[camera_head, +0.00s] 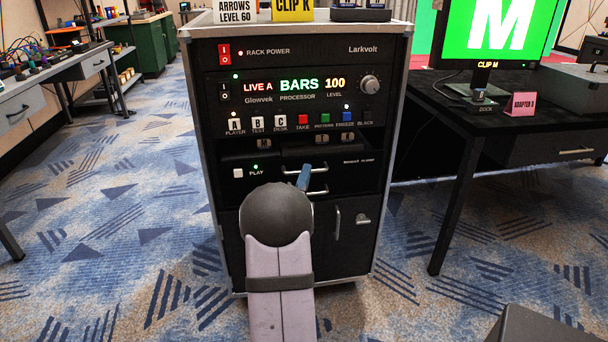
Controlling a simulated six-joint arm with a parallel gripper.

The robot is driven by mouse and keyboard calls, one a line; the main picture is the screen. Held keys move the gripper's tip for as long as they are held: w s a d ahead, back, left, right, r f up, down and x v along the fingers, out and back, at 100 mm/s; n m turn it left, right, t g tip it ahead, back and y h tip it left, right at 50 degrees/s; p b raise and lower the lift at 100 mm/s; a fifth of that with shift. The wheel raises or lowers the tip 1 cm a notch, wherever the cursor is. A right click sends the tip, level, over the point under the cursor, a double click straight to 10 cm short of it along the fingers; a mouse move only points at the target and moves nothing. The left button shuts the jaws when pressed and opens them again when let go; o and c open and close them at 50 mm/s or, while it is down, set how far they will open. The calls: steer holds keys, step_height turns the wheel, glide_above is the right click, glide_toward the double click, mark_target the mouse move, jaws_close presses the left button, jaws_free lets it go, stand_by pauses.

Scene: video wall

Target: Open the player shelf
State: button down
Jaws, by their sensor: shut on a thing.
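The rack (298,95) stands upright in the middle of the head view. The player shelf (262,172) is its dark front with a lit PLAY button, below the row of lettered buttons. A dark gap with several lettered blocks shows just above it; how far the shelf stands out is hard to tell. Silver bar handles (290,166) show at its right part. My gripper (304,177) shows as a blue fingertip at these handles, shut on a handle. My own arm hides much of the gripper and the shelf's lower middle.
A lower door (355,245) with a vertical handle and latch is below. The processor (292,88) with knob and buttons is above. A black table (460,100) with a green monitor (495,30) stands at right. Workbenches are at left. Carpet around the rack is clear.

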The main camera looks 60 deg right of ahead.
steer(key=s+a+b, duration=0.1)
steer(key=s+a, duration=0.7)
steer(key=shift+s+a+b, duration=0.15)
steer(key=shift+s+b, duration=0.05)
steer(key=shift+b, duration=0.15)
steer(key=c, duration=1.8)
jaws_free()
steer(key=shift+c, duration=0.2)
